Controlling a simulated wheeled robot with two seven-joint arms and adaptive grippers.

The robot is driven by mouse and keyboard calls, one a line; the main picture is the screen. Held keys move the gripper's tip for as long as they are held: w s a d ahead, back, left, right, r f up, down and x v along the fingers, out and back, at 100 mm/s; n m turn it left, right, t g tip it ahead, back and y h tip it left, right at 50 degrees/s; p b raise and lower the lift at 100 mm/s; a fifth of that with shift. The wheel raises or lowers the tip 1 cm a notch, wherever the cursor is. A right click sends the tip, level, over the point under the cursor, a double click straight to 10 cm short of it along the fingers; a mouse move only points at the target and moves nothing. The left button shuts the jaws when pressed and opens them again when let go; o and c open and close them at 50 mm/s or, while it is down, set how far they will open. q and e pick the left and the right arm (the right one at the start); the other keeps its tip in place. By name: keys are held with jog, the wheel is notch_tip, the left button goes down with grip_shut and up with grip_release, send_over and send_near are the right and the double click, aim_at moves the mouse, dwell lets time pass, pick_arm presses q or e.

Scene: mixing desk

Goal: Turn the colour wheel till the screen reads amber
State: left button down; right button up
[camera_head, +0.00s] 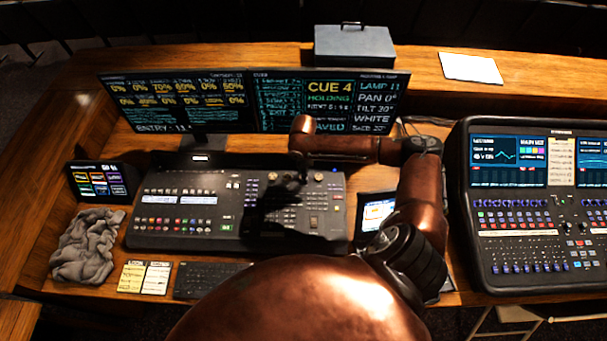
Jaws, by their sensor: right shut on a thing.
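The lighting console (185,190) stands on the desk below a wide screen (335,102). The screen shows CUE 4, HOLDING, LAMP 11, PAN 0, TILT 30 and the word WHITE at the right. My right gripper (287,181) is dark and points down at the upper right part of the console, among its knobs. It is shut on what seems to be the colour wheel, which the gripper and its shadow largely hide. My left gripper is not in view.
A second mixing desk (522,228) stands at the right. A small tablet (378,214) lies partly behind my right arm. A grey cloth (87,246), note cards (144,277) and a keyboard (208,280) lie at the front left. A grey case (354,46) sits at the back.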

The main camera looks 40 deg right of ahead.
jog(key=c, duration=0.3)
jog(key=shift+s+r+m+p, duration=0.1)
jog(key=shift+m+p, duration=0.2)
jog(key=shift+p, duration=0.35)
grip_shut()
jog(key=m+p, duration=0.8)
jog(key=p, duration=0.3)
jog(key=shift+a+r+p, duration=0.1)
jog(key=shift+a+p, duration=0.05)
jog(key=shift+p, duration=0.2)
jog(key=shift+f+m+p, duration=0.2)
jog(key=shift+m+p, duration=1.4)
jog(key=shift+p, duration=0.05)
jog(key=o, duration=1.1)
grip_release()
